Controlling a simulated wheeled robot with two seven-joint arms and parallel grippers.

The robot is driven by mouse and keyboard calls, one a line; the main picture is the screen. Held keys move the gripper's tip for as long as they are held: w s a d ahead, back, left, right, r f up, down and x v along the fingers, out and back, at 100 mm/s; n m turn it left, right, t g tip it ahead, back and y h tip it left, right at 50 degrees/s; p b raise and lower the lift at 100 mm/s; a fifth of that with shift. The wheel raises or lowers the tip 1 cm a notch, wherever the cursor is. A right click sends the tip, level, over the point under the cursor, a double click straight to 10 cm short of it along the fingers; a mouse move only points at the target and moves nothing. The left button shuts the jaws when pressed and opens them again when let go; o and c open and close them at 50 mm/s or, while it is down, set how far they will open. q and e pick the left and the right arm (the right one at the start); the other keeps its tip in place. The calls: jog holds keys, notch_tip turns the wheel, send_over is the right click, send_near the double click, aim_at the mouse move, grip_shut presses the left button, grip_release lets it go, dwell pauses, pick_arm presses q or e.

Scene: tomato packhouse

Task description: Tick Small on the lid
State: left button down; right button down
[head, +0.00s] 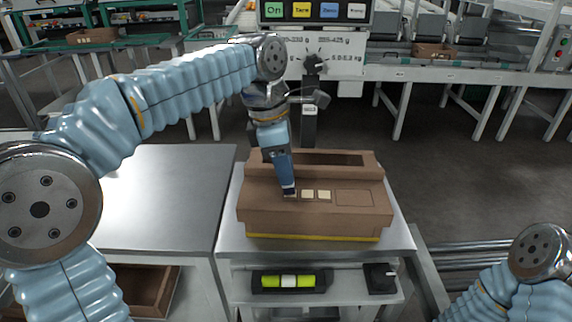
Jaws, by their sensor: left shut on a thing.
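A brown cardboard carton with its lid (270,213) sits on the metal stand in front of me. On the lid are two pale square tick boxes (323,194) in a row and a larger outlined rectangle to their right; any lettering is too small to read. My left gripper (289,191) reaches down from above, its dark tip at the left end of the row of boxes, at or just above the lid. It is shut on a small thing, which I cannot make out. The tip covers the lid under it. My right gripper is out of view.
A green-yellow object in a black holder (288,281) and a small black box (380,278) are on the shelf below. A scale panel with coloured buttons (316,11) stands behind the carton. The metal table (160,190) at left is bare.

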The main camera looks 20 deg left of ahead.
pick_arm(q)
jog(key=shift+s+a, duration=0.15)
jog(key=shift+s, duration=0.1)
jog(key=shift+r, duration=0.1)
jog(key=shift+r+p, duration=0.85)
jog(key=shift+r, duration=2.05)
